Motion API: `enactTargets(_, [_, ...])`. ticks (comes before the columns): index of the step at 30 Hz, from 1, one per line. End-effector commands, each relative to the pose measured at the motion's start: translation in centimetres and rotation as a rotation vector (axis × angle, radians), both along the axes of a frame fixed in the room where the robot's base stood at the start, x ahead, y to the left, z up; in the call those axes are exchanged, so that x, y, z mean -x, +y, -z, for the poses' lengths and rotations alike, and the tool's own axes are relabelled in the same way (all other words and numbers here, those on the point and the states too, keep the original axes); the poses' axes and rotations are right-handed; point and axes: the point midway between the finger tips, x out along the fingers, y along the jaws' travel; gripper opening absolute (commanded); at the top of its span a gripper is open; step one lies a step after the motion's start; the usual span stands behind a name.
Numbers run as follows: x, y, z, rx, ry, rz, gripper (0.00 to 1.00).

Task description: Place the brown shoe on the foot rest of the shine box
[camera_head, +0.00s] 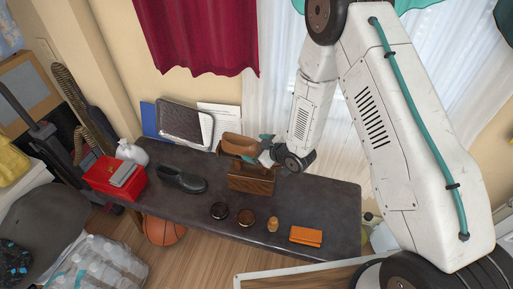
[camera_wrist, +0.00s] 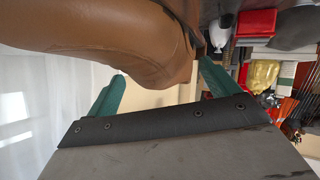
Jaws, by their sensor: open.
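The brown shoe (camera_head: 238,145) shows just above the brown wooden shine box (camera_head: 252,182) on the dark table. Whether it rests on the foot rest or only sits over it, I cannot tell; the foot rest is mostly hidden behind the shoe and my gripper. My gripper (camera_head: 259,149) is at the shoe's right end, with its green fingers apart. In the wrist view the brown shoe (camera_wrist: 110,35) fills the top, close beyond the open fingers of my gripper (camera_wrist: 160,72). No clear contact shows there.
A dark case (camera_head: 184,122) leans behind. The table's right end is clear.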

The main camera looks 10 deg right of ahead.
Motion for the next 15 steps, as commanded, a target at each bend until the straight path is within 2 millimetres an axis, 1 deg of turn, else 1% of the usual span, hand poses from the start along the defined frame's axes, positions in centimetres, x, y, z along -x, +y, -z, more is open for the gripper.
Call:
enactTargets(3, [0.2,-0.3,-0.1,-0.001,0.000,0.001,0.87])
enactTargets(6, [0.8,-0.9,-0.6,0.000,0.000,0.002,0.87])
enactTargets(11, [3.0,-2.7,-2.1,-0.001,0.000,0.005,0.87])
enactTargets(15, [5.1,-4.4,-3.5,0.001,0.001,0.005,0.87])
